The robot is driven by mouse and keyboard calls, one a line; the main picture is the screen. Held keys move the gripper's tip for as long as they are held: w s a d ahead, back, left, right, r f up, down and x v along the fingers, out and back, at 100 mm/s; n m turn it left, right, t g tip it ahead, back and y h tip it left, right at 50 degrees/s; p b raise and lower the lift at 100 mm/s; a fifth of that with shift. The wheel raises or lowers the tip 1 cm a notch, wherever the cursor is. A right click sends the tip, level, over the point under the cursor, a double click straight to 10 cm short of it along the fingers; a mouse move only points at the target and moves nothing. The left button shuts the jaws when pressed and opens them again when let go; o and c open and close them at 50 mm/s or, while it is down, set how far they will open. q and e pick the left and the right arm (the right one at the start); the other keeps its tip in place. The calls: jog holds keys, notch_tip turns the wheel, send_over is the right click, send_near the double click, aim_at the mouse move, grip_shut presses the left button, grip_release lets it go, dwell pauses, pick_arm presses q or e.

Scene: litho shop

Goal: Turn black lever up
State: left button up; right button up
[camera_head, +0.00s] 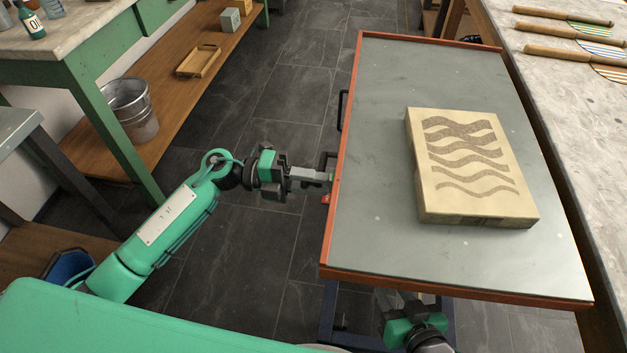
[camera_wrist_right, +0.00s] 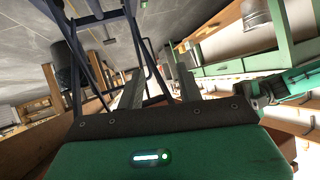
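The cart with the grey top (camera_head: 385,215) and orange rim has a black bar handle (camera_head: 342,110) on its left side. A second black piece (camera_head: 328,157) sticks out of the same side, lower in the picture, just above my left gripper's fingertips. I cannot tell which is the lever. My left gripper (camera_head: 322,178) is at the cart's left edge; its finger gap and any contact are unclear. A small red part (camera_head: 326,199) shows just below it. My right gripper (camera_wrist_right: 160,88) is low by the cart's dark legs, fingers apart, nothing seen between them.
A pale block with wavy brown lines (camera_head: 470,165) lies on the cart top. A stone-topped counter (camera_head: 560,90) with wooden-handled tools is close on the right. A green bench with a metal bucket (camera_head: 131,108) stands at left. Dark tiled floor is free between.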

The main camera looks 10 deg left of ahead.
pick_arm(q)
grip_shut()
